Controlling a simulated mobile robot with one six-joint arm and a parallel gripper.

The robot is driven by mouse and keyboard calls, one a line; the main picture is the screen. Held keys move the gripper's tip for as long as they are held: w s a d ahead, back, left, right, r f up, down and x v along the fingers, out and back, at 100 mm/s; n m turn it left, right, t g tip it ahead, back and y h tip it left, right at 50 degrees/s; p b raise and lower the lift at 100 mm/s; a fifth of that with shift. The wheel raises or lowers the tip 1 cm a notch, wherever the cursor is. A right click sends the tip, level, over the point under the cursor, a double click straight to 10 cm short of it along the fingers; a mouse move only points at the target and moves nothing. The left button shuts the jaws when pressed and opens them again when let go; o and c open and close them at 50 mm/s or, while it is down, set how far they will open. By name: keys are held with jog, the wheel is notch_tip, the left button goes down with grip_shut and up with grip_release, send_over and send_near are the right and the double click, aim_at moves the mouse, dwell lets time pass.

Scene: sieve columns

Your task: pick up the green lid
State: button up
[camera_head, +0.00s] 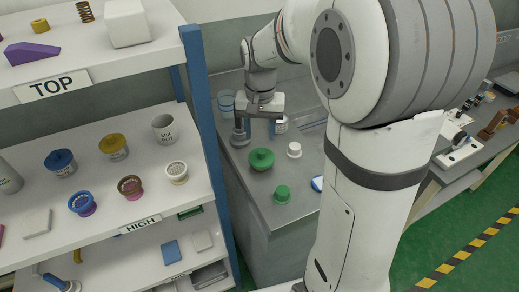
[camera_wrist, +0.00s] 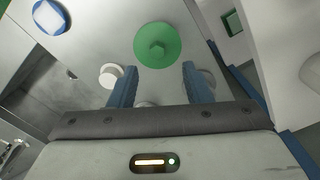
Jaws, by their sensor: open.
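A round green lid (camera_head: 261,158) with a raised knob lies on the grey bench top. In the wrist view the green lid (camera_wrist: 157,45) shows whole, just beyond the fingertips and roughly centred between them. My gripper (camera_head: 258,130) is above the bench, behind the lid in the head view. Its two blue fingers stand apart with nothing between them, and the gripper also shows in the wrist view (camera_wrist: 159,70).
A white cylinder (camera_head: 294,150) stands right of the lid. A blue and white round object (camera_head: 317,184) is partly hidden by my arm. A shelf with a blue post (camera_head: 205,110) rises close on the left, holding several pots and a mix pot (camera_head: 164,130).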

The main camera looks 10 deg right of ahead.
aim_at(262, 152)
notch_tip(262, 152, down, 7)
jog(key=shift+s+d+r, duration=0.1)
jog(key=shift+d, duration=0.05)
jog(key=shift+c, duration=0.5)
grip_shut()
